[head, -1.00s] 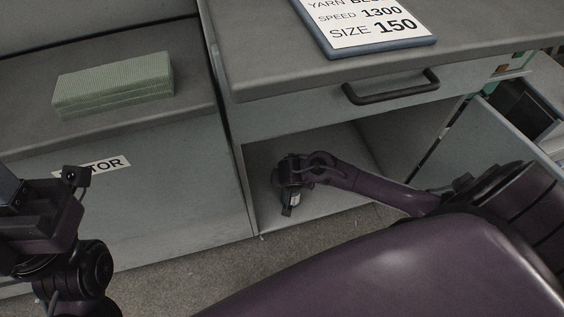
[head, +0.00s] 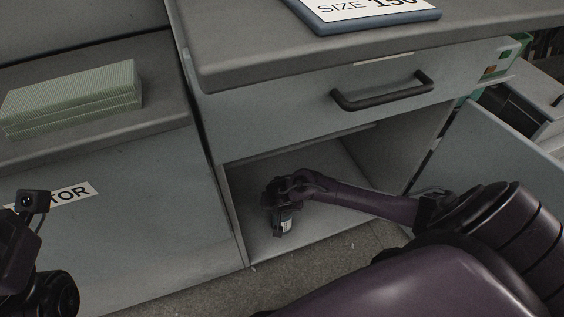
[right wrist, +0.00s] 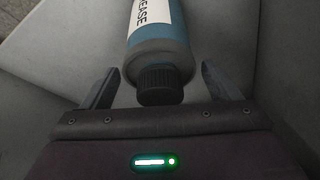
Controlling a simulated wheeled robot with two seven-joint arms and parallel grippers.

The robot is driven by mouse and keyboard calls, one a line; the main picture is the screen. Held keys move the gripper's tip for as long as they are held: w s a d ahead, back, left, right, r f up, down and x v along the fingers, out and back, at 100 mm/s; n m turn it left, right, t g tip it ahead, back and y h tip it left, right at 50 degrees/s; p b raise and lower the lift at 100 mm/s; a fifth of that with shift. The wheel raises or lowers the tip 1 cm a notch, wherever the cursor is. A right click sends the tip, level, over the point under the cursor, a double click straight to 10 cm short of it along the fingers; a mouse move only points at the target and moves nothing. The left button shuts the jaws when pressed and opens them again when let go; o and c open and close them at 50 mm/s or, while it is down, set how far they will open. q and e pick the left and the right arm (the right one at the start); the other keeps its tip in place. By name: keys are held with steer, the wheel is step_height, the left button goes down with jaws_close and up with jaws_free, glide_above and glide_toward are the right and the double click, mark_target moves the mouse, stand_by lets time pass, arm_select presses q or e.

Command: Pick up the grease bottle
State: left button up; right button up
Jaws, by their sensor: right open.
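The grease bottle shows in the right wrist view (right wrist: 160,45) with a blue body, a white label reading "EASE" and a black ribbed cap. Its cap end points toward my right gripper (right wrist: 159,70), whose two open fingers stand on either side of it, apart from it. In the head view my right gripper (head: 279,208) is inside the open cabinet compartment (head: 330,165), and it partly hides the bottle (head: 286,224). My left gripper (head: 18,250) is cut off at the left edge; its fingers do not show.
A drawer with a dark handle (head: 382,92) and a grey countertop (head: 260,58) overhang the compartment. An open door (head: 500,145) stands at right. Green stacked blocks (head: 70,98) lie on the left ledge, and a sign board (head: 365,14) lies on the countertop.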

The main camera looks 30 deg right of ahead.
steer(key=c, duration=1.6)
